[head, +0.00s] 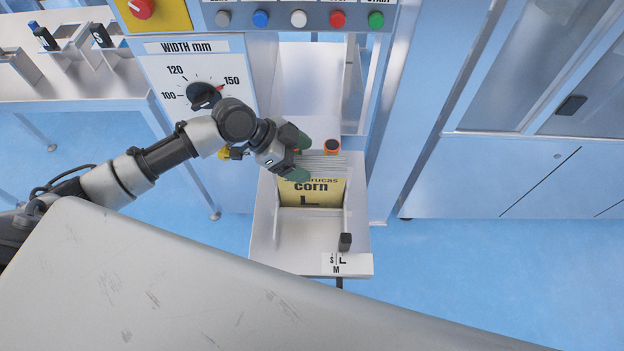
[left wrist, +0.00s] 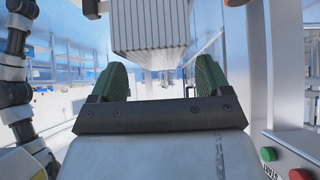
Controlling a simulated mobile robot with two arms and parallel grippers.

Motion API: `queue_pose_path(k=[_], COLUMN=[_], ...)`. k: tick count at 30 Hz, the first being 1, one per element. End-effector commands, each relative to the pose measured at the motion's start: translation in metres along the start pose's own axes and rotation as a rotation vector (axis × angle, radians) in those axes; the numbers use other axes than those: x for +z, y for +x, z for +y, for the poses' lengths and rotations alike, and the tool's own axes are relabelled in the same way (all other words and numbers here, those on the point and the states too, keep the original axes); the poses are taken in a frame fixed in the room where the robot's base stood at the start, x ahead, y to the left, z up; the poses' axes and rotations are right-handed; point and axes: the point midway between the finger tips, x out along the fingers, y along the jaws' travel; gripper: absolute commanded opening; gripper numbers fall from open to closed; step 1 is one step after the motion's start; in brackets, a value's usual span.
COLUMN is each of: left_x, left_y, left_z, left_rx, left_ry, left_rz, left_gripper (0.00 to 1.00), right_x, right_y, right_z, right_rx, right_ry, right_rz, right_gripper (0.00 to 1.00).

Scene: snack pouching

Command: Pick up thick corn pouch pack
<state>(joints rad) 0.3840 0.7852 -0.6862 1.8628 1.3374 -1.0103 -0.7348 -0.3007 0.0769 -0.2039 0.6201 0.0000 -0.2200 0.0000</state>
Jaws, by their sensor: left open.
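The thick corn pouch pack (head: 311,190) is a stack of yellow-fronted pouches marked "corn" and "L". It stands upright in a white tray (head: 280,238) on the machine. My left gripper (head: 299,158) is at the pack's upper left corner, its green fingers open. In the left wrist view the pack's pale, ridged edges (left wrist: 150,28) show ahead of the open left gripper (left wrist: 159,78), apart from the fingertips. The gripper partly hides the pack's top left in the head view. My right gripper is not in view.
A black slider (head: 345,242) sits on the tray's right side by the S, M, L label. An orange-topped knob (head: 332,146) is just behind the pack. A width dial (head: 204,95) is on the panel at left. A grey surface (head: 190,285) fills the foreground.

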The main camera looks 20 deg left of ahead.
Motion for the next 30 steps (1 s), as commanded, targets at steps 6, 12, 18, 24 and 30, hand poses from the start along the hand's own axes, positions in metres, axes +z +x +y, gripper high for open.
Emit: queue_pose_path(k=[6, 12, 18, 24, 30], left_x=[-0.002, 0.0, 0.0, 0.0, 0.0], left_y=[0.028, 0.033, 0.033, 0.033, 0.032], left_z=[0.001, 0.001, 0.001, 0.001, 0.001], left_rx=[0.0, -0.001, -0.001, -0.001, -0.001], left_ry=[-0.002, -0.001, -0.001, -0.001, -0.001], left_rz=[0.001, 0.0, 0.0, 0.0, 0.0], left_gripper=[0.78, 0.78, 0.59, 0.29, 0.0], right_x=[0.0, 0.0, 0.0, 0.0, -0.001], right_y=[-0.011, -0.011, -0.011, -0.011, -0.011], right_z=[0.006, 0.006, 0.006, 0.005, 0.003], right_rx=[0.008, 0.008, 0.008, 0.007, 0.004], right_ry=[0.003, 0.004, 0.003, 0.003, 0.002], right_rz=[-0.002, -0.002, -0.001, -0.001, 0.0], right_gripper=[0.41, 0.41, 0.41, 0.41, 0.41])
